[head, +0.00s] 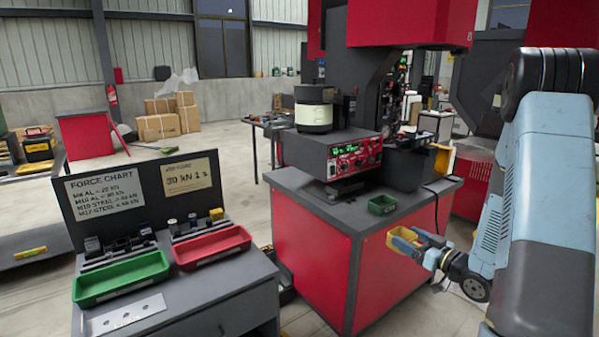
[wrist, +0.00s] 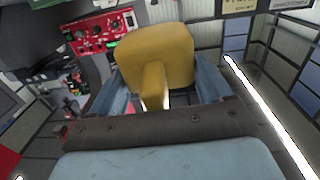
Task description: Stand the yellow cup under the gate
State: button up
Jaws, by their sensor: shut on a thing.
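A yellow cup (head: 404,238) is held in my gripper (head: 420,243), near the right front edge of the red machine cabinet in the head view. In the wrist view the yellow cup (wrist: 152,50) fills the space beyond and between the jaws of my gripper (wrist: 158,88), which are shut on it. A bowl feeder (head: 314,110), pale with dark bands, stands on the control box at the back of the cabinet. I cannot make out the gate clearly in either view.
The grey cabinet top (head: 345,215) has free room at its front. A small green bin (head: 382,204) sits on it, close to the cup. The control box (head: 350,158) stands behind. At left, a bench holds a green tray (head: 120,279) and a red tray (head: 212,247).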

jog(key=shift+w+f+h, duration=0.15)
jog(key=shift+w+h, duration=0.15)
jog(key=shift+w, duration=0.05)
jog(key=w+a+f+m+t+h, duration=0.1)
jog(key=w+a+f+m+h, duration=0.2)
jog(key=f, duration=0.3)
jog(key=w+a+f+m+t+h, duration=0.2)
jog(key=w+a+f+m+h, duration=0.1)
jog(key=w+f+h, duration=0.3)
jog(key=shift+a+f+m, duration=0.3)
jog(key=shift+a+f, duration=0.4)
jog(key=shift+f, duration=0.1)
jog(key=shift+d, duration=0.1)
